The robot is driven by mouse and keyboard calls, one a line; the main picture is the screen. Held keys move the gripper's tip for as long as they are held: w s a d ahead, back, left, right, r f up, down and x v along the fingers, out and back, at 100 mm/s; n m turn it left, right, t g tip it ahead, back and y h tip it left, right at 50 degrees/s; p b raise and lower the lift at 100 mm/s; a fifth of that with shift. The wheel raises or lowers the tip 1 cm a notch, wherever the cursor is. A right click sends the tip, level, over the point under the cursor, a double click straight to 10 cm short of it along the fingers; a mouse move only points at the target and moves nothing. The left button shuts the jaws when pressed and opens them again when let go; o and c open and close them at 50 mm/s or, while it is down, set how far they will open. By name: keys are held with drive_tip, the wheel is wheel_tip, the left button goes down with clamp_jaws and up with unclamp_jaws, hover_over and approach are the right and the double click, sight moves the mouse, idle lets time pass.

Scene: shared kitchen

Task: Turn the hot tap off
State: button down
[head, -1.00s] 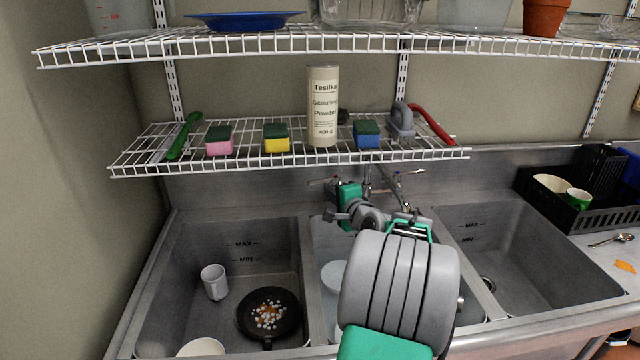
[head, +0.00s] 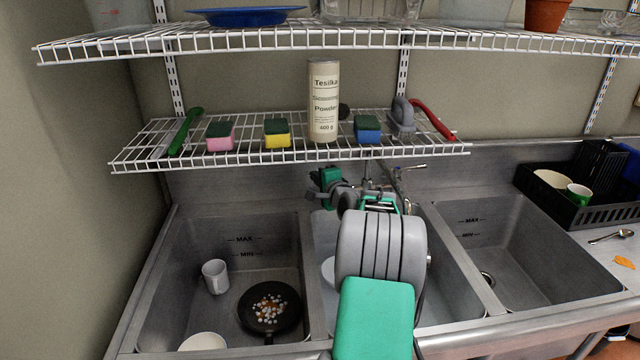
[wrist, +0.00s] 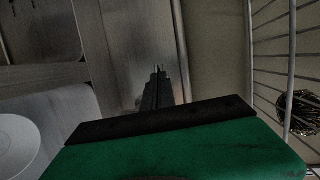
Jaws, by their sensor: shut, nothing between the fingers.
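The tap (head: 397,176) is at the back wall above the middle basin. Its right-hand lever (head: 415,167) shows, pointing right. Most of the tap body and its left side are hidden behind my arm and gripper, so I cannot tell how the hot lever stands. My gripper (wrist: 158,76) is shut and empty in the wrist view, its dark fingers pointing at the steel back panel. In the head view the green wrist part is just left of the tap, under the wire shelf. I cannot tell whether the fingertips touch anything.
The lower wire shelf (head: 290,160) hangs close above, carrying sponges, a powder can (head: 323,100) and brushes. The left basin holds a mug (head: 215,276) and a pan (head: 285,318). The right basin (head: 520,250) looks empty. A black rack (head: 570,212) stands far right.

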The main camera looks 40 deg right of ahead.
drive_tip(key=shift+w+f, duration=0.1)
drive_tip(key=shift+w, duration=0.1)
drive_tip(key=s+a+r+b, duration=0.1)
drive_tip(key=s+a+r, duration=0.2)
drive_tip(key=s+a, duration=0.65)
drive_tip(key=s+a+f+n+g+y+p, duration=0.1)
drive_tip(key=a+f+n+g+y, duration=0.1)
drive_tip(key=a+n, duration=0.5)
drive_tip(key=a+f+n+g+y, duration=0.2)
drive_tip(key=a+f+n, duration=0.1)
drive_tip(key=a, duration=0.8)
drive_tip(key=s+a+f+n+g, duration=0.1)
drive_tip(key=s+a+n+g, duration=0.1)
drive_tip(key=s+a+n, duration=0.2)
drive_tip(key=s+a+f+n+g+p, duration=0.1)
drive_tip(key=s+a+f+n+g, duration=0.1)
drive_tip(key=s+a, duration=0.4)
drive_tip(key=s+a+f+n+g, duration=0.1)
drive_tip(key=s+a+n+g, duration=0.2)
drive_tip(key=s+a+n, duration=0.2)
drive_tip(key=shift+s+a+f+n+g+y+p, duration=0.1)
drive_tip(key=shift+s+f+n+g+y+p, duration=0.1)
drive_tip(key=shift+s, duration=0.75)
drive_tip(key=shift+s+a+f+n+g+y+p, duration=0.1)
drive_tip(key=shift+s+n+g+y, duration=0.1)
drive_tip(key=shift+s, duration=0.75)
